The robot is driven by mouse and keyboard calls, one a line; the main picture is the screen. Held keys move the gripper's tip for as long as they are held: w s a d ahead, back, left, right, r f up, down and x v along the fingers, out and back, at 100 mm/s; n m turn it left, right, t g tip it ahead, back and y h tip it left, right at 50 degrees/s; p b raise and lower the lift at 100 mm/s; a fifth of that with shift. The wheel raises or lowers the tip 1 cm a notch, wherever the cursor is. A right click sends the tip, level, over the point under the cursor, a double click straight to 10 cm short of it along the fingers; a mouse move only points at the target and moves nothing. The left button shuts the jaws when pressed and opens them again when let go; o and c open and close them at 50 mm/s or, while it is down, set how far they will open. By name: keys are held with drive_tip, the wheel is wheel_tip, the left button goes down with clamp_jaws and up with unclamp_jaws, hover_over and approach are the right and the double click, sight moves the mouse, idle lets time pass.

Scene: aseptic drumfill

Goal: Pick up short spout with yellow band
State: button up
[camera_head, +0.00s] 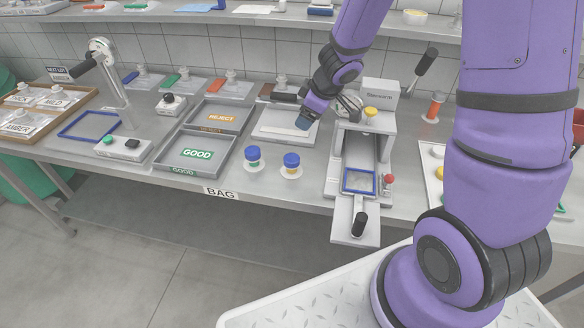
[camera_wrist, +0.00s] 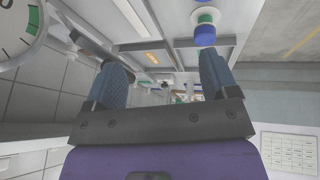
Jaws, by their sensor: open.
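The short spout with the yellow band (camera_head: 291,163) has a blue cap and stands upright on a white disc near the front edge of the bench. A similar blue-capped spout with a green band (camera_head: 252,157) stands on its own disc just to its left. The green-banded spout (camera_wrist: 204,30) shows at the top of the wrist view. My gripper (camera_head: 305,122) is above the pale plate behind the spouts, apart from both. In the wrist view its blue fingers (camera_wrist: 162,75) are spread with nothing between them. I cannot make out the yellow band there.
The grey GOOD tray (camera_head: 213,142) and REJECT tray (camera_head: 240,105) lie to the left. A sealing machine (camera_head: 380,90) with a blue-framed slot (camera_head: 358,181) and front handle stands right of the spouts. A post with a black handle (camera_head: 108,75) rises at far left.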

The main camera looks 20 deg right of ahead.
drive_tip(key=n+g+y, duration=0.1)
drive_tip(key=g+y, duration=0.1)
approach(292, 158)
drive_tip(key=w+f, duration=0.1)
drive_tip(key=shift+h, duration=0.3)
drive_tip(key=shift+s+a+x, duration=0.1)
drive_tip(key=shift+a+x, duration=0.05)
drive_tip(key=shift+x, duration=1.7)
drive_tip(key=shift+s+a+x, duration=0.1)
drive_tip(key=shift+x, duration=1.75)
drive_tip(key=shift+s+a+x, duration=0.15)
drive_tip(key=shift+x, duration=1.7)
drive_tip(key=shift+r, duration=0.1)
drive_tip(key=c, duration=1)
